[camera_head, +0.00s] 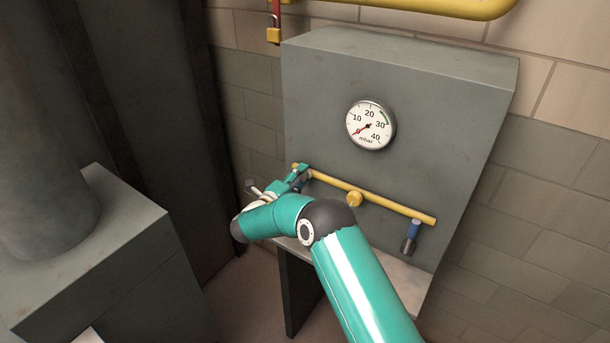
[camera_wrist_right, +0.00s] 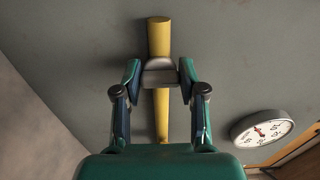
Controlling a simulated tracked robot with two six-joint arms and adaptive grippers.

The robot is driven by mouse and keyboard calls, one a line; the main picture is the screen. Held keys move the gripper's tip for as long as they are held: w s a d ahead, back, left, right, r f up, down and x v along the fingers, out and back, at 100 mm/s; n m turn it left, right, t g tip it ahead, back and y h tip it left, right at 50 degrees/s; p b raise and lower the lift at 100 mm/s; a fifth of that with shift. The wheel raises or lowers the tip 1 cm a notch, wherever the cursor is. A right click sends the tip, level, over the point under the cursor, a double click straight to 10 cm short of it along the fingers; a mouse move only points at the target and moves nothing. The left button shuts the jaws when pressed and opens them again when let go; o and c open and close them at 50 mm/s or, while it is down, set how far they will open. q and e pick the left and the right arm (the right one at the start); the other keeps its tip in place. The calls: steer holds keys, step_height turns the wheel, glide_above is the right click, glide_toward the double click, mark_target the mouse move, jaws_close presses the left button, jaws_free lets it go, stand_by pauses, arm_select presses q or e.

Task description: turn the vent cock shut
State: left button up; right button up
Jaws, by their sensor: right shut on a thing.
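A yellow pipe (camera_head: 385,204) runs sloping across the front of the grey panel, and it also shows in the right wrist view (camera_wrist_right: 159,40). My right gripper (camera_head: 302,174) is at the pipe's left end. In the right wrist view its two fingers (camera_wrist_right: 160,76) are closed on a grey metal cock handle (camera_wrist_right: 160,72) lying across the pipe. The arm and fingers mostly hide this handle in the head view. A second cock with a blue handle (camera_head: 413,235) hangs down at the pipe's right end, apart from the gripper. My left gripper is out of view.
A round gauge (camera_head: 371,125) sits on the grey panel (camera_head: 430,110) above the pipe, its red needle pointing lower left. A yellow round fitting (camera_head: 354,199) is mid-pipe. A yellow padlock (camera_head: 273,35) hangs at upper left. A grey block (camera_head: 110,250) stands at left.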

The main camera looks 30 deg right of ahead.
steer(key=shift+w+a+f, duration=0.1)
steer(key=shift+a+f, duration=0.2)
steer(key=shift+a, duration=0.05)
steer(key=o, duration=1.1)
steer(key=shift+w+a, duration=0.1)
steer(key=shift+o, duration=0.2)
steer(key=v, duration=1.1)
steer(key=shift+s+a, duration=0.25)
